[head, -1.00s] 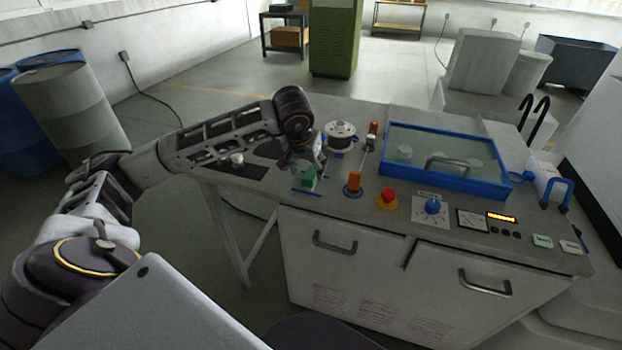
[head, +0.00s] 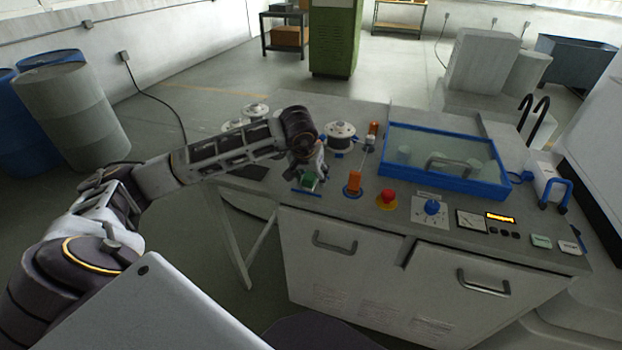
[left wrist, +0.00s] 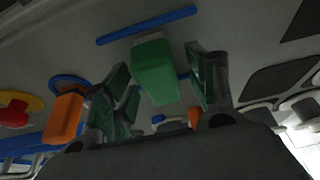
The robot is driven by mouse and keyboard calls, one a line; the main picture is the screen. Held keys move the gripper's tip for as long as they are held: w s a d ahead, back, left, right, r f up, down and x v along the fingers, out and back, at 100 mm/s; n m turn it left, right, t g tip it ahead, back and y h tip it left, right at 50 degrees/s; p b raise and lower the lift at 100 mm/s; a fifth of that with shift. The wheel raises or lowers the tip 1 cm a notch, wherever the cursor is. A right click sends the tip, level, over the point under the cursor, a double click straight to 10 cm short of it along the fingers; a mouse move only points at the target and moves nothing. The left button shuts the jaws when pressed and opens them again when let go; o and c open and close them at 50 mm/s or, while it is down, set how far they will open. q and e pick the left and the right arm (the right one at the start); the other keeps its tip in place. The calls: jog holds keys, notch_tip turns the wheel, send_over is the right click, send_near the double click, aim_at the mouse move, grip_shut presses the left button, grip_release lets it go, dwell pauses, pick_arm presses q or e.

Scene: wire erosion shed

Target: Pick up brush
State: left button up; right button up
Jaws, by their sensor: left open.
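The brush is a green block with a pale bristle edge; it lies on the grey machine top and shows in the left wrist view (left wrist: 157,73) and partly in the head view (head: 309,183). My left gripper (head: 312,174) is at the brush, seen from behind its wrist. In the left wrist view the left gripper (left wrist: 158,78) is open, with one finger on each side of the green block. I cannot tell whether either finger touches it. My right gripper is in neither view.
A white spool (head: 340,136) stands behind. A blue-framed glass lid (head: 445,160) covers the right part.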

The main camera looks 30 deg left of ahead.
aim_at(311, 173)
pick_arm(q)
jog(key=c, duration=1.2)
jog(key=shift+w+r, duration=0.1)
jog(key=shift+r, duration=0.65)
notch_tip(311, 173, up, 7)
jog(key=shift+f, duration=0.1)
jog(key=shift+r, duration=0.85)
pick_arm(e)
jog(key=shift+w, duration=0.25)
